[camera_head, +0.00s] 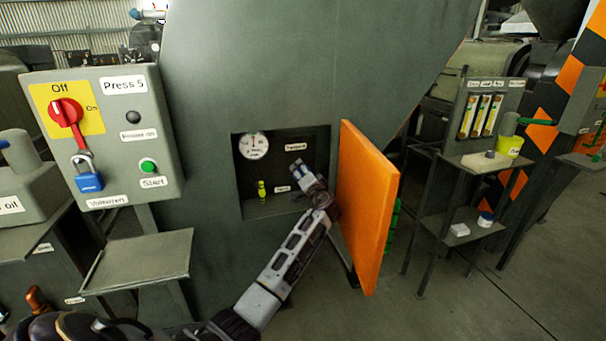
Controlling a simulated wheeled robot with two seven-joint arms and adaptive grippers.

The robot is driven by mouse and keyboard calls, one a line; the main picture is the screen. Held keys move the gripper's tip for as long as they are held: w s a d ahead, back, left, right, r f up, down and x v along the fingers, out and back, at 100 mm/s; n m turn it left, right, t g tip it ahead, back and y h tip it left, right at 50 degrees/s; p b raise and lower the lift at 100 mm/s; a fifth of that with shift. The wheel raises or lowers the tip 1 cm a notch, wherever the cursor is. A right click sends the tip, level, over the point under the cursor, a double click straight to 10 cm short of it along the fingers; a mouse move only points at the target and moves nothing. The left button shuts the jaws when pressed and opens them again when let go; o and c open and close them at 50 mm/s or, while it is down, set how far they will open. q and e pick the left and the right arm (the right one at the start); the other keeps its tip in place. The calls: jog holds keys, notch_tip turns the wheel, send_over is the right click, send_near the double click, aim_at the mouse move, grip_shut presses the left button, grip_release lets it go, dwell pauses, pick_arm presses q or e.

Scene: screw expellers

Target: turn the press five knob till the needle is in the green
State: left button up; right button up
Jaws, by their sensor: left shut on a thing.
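The press five control box (120,135) stands at the left with its "Press 5" label. Right of it, a recess (262,212) in the grey press body holds a round white gauge (254,146). The needle and any green band are too small to read. My left gripper (299,168) reaches into the recess, right of the gauge and below a small label. It is shut on the knob, which its fingers hide almost wholly. My right gripper is out of view.
An orange door (366,208) stands open just right of my left wrist. A small yellow-green fitting (262,188) stands in the recess, left of the gripper. A grey shelf (138,262) juts out at left.

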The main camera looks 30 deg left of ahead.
pick_arm(q)
jog(key=shift+f, duration=0.1)
jog(key=o, duration=1)
jog(key=shift+o, duration=0.2)
jog(key=shift+d, duration=0.1)
jog(key=v, duration=1.1)
jog(key=shift+s+d, duration=0.3)
